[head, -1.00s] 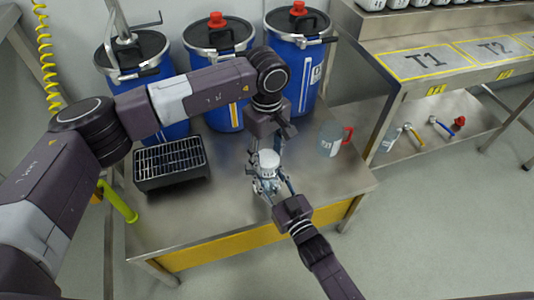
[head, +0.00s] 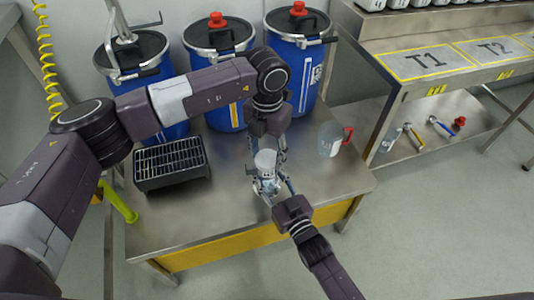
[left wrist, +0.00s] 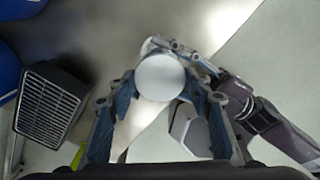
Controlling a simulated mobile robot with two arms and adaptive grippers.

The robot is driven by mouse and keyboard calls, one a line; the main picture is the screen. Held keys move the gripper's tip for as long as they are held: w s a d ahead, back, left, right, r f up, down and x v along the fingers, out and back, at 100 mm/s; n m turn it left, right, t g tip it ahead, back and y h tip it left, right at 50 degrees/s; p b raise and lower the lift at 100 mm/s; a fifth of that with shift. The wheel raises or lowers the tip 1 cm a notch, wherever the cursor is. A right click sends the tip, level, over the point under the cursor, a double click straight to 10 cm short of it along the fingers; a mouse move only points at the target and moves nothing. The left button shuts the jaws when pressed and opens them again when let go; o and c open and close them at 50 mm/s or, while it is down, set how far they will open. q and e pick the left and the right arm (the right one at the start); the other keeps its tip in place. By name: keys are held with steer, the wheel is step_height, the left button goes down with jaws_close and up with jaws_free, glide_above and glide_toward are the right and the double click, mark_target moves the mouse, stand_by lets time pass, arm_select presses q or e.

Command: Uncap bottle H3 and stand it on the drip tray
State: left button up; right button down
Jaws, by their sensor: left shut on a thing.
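The bottle (head: 266,185) is upright over the middle of the steel table, mostly hidden by the grippers; its label cannot be read. Its white cap (head: 265,160) is a pale round disc in the left wrist view (left wrist: 160,77). My left gripper (head: 268,152) comes down from above, shut on the cap with a finger on either side. My right gripper (head: 268,183) reaches in from the front right, its fingers around the bottle's body. The drip tray (head: 148,181), black with a slatted grille, stands empty left of the bottle; it also shows in the left wrist view (left wrist: 25,128).
A clear jug with a red handle (head: 330,140) stands right of the grippers. Blue drums (head: 222,75) line the table's back. A steel bench with marked spaces (head: 425,62) is at the right. The steel table (head: 220,215) is bare between tray and bottle.

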arm_select(q)
steer(key=n, duration=0.5)
steer(key=shift+n, duration=0.4)
steer(key=n, duration=0.7)
steer(key=shift+r, duration=0.15)
steer(key=shift+r, duration=1)
